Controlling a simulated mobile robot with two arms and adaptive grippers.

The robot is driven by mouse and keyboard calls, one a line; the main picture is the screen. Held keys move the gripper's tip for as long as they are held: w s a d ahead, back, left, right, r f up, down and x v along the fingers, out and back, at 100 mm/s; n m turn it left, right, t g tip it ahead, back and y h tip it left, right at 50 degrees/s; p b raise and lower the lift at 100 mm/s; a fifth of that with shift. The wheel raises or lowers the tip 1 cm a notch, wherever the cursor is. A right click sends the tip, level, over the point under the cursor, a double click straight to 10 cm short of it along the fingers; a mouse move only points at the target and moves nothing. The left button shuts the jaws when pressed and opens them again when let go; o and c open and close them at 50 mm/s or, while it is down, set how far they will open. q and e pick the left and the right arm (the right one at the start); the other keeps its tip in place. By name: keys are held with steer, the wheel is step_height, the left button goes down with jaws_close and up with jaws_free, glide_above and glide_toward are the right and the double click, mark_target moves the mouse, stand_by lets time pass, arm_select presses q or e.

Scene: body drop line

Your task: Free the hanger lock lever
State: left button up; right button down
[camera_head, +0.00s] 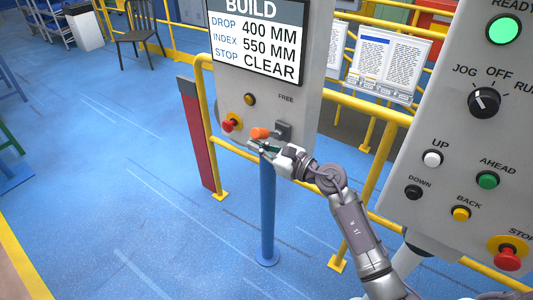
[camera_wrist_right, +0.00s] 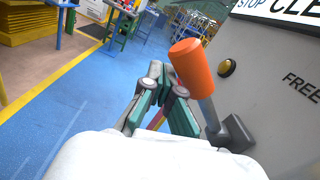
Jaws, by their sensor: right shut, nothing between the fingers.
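The lock lever has an orange grip (camera_head: 260,133) and a dark base (camera_head: 282,131) on the grey panel, under the word FREE. The orange grip (camera_wrist_right: 190,65) also shows large in the right wrist view, on a grey shaft leading to the base (camera_wrist_right: 236,132). My right gripper (camera_head: 262,147) is just below the orange grip in the head view. In the wrist view its green and grey fingers (camera_wrist_right: 165,85) are shut and empty, left of the grip and close to it. I cannot tell whether they touch it. My left gripper is not in view.
The panel (camera_head: 308,100) carries a display reading STOP CLEAR, a yellow button (camera_head: 250,99) and a red stop button (camera_head: 230,124). A blue post (camera_head: 267,210) supports it. Yellow rails (camera_head: 375,108) stand behind. A control box (camera_head: 440,140) fills the right. Blue floor lies open at left.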

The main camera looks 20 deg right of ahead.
steer(key=shift+s+a+f, duration=0.1)
steer(key=shift+s, duration=0.15)
stand_by(0.5)
steer(key=shift+b+v, duration=0.4)
steer(key=shift+v, duration=2.5)
